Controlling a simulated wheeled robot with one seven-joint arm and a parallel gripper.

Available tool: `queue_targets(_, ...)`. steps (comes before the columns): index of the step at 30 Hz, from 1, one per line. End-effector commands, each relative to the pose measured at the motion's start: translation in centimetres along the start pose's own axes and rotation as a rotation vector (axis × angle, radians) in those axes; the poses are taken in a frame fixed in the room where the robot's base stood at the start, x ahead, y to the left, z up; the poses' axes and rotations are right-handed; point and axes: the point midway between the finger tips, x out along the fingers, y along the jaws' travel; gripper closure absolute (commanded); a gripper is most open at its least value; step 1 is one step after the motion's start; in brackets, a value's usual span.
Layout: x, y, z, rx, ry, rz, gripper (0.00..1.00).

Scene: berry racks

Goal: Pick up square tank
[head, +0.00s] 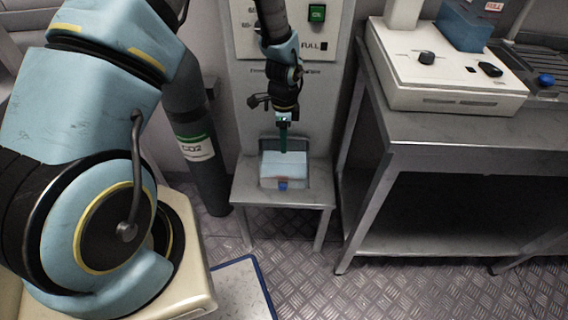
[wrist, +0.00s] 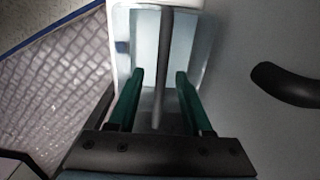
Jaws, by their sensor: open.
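The square tank (head: 283,168) is a pale, boxy container with a light blue top and a small blue piece low on its front. It sits on a small metal stand below a grey wall panel. My gripper (head: 283,149) points down right over it. In the wrist view, my gripper (wrist: 159,72) is open, with its two green fingers apart. The tank (wrist: 145,45) lies beneath and beyond the fingertips. A thin grey bar (wrist: 166,50) runs between the fingers without visible contact; I cannot tell whether it belongs to the tank. The tank's underside is hidden.
The metal stand (head: 262,203) has a raised back edge behind the tank. A dark CO2 cylinder (head: 198,150) stands to its left. A steel table (head: 455,135) with a white device (head: 440,70) is close on the right. Patterned floor (head: 300,270) is free in front.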

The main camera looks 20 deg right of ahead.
Motion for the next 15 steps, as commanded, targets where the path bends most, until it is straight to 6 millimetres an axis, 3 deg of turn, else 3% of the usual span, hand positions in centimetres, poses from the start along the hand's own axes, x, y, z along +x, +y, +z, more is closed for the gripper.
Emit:
queue_targets(14,0.31,-0.01,0.00,-0.001,0.000,0.000,0.50)
queue_targets(15,0.31,-0.01,0.00,0.000,0.000,0.000,0.55)
